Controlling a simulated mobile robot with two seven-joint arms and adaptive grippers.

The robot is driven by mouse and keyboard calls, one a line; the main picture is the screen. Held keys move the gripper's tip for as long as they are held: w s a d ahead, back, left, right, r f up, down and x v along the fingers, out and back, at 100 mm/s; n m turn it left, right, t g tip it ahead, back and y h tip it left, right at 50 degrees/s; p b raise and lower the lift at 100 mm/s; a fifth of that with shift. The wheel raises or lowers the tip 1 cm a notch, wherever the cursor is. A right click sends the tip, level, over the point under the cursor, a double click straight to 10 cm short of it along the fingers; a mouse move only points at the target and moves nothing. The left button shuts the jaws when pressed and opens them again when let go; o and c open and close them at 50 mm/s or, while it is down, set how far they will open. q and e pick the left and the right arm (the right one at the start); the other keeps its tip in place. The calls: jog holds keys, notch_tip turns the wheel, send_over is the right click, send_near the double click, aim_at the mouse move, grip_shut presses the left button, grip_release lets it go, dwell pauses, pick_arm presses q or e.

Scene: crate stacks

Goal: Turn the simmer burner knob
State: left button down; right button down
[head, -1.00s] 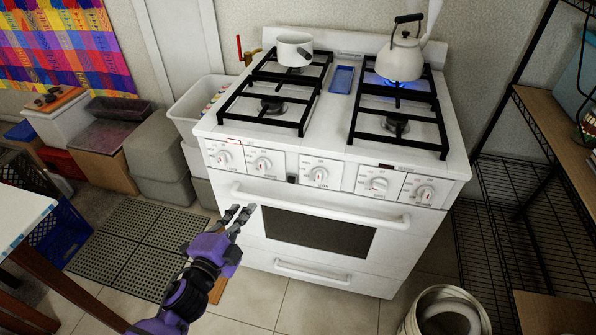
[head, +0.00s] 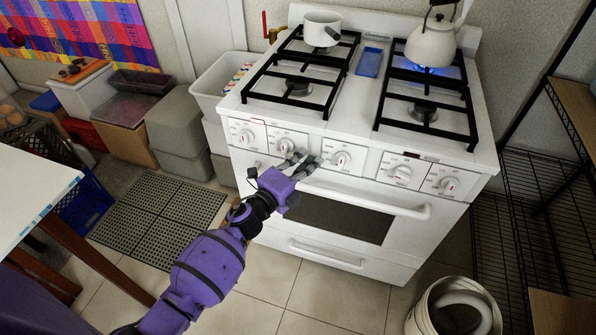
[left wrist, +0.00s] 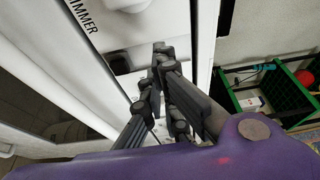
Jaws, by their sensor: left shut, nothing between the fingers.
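The white stove has a row of several white knobs with red marks on its front panel. In the head view my left gripper (head: 300,163) is at the panel, between the second knob from the left (head: 285,145) and the middle knob (head: 342,160), just below them. Its fingers are shut and empty. In the left wrist view the fingertips (left wrist: 153,75) are close to the white stove front. A label (left wrist: 82,15) ending in "IMMER" shows at the top left, beside a partly cut-off white knob (left wrist: 127,5). I cannot tell whether the fingers touch the panel. My right gripper is not in view.
The oven handle (head: 365,200) runs just below the knobs. A kettle (head: 432,42) stands over a lit blue flame at the back right, and a white pot (head: 322,28) at the back left. A white table (head: 32,195) is at the left, a bin (head: 418,318) at the lower right.

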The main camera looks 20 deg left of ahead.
aim_at(285, 147)
pick_arm(q)
jog(key=a, duration=0.3)
jog(key=shift+s+a+f, duration=0.1)
jog(key=shift+a, duration=0.25)
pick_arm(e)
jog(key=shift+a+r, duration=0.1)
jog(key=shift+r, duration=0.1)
pick_arm(q)
jog(key=shift+a+n, duration=0.2)
jog(key=shift+n, duration=0.1)
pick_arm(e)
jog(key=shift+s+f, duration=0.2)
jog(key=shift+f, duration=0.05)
